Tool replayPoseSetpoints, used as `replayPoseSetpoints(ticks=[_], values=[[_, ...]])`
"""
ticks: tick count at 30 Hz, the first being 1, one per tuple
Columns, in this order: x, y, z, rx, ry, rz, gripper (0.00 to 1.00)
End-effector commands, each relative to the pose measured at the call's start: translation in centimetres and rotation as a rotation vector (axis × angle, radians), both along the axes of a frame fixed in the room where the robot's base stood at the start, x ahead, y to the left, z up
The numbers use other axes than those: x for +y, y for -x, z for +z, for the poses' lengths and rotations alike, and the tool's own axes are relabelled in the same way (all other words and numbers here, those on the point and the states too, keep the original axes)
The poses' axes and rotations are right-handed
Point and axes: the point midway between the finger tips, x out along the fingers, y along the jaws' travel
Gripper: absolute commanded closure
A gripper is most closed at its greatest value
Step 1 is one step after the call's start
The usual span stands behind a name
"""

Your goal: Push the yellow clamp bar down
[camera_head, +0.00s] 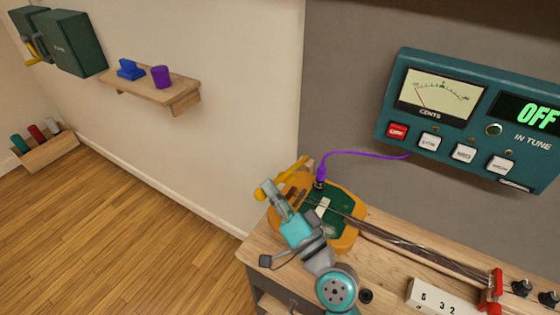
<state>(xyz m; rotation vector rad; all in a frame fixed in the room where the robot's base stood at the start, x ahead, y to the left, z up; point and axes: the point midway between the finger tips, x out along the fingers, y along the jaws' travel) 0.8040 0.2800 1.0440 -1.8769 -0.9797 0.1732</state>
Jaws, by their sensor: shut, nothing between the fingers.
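The yellow clamp bar (291,171) is a slim bar slanting up to the right at the back left of an orange instrument body (346,240) with a green plate. The body lies on a wooden bench. My gripper (268,186) is shut and empty, and its tip overlaps the lower left part of the bar in this view. I cannot tell whether they touch. A yellow end (260,195) shows just left of my fingertips. My arm and gripper hide part of the instrument's left side.
A purple cable (350,153) runs from a plug on the instrument to the teal tuner (455,150) reading OFF. A red part (494,289) stands at the neck's right end. A wall shelf (160,90) holds blue and purple items. The floor (110,235) at left is clear.

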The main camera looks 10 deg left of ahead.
Motion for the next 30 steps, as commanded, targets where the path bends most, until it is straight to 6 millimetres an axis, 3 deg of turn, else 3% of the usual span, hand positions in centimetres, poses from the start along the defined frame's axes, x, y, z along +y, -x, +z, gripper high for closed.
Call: replayPoseSetpoints(ticks=[3, 12, 22, 30], values=[[0.4, 1.0, -2.7, 0.007, 0.0, 0.002, 1.0], [0.7, 1.9, -7.3, 0.004, 0.0, 0.001, 1.0], [0.8, 2.1, -9.9, 0.006, 0.003, 0.001, 1.0], [0.9, 2.3, -10.4, 0.008, 0.008, 0.005, 1.0]])
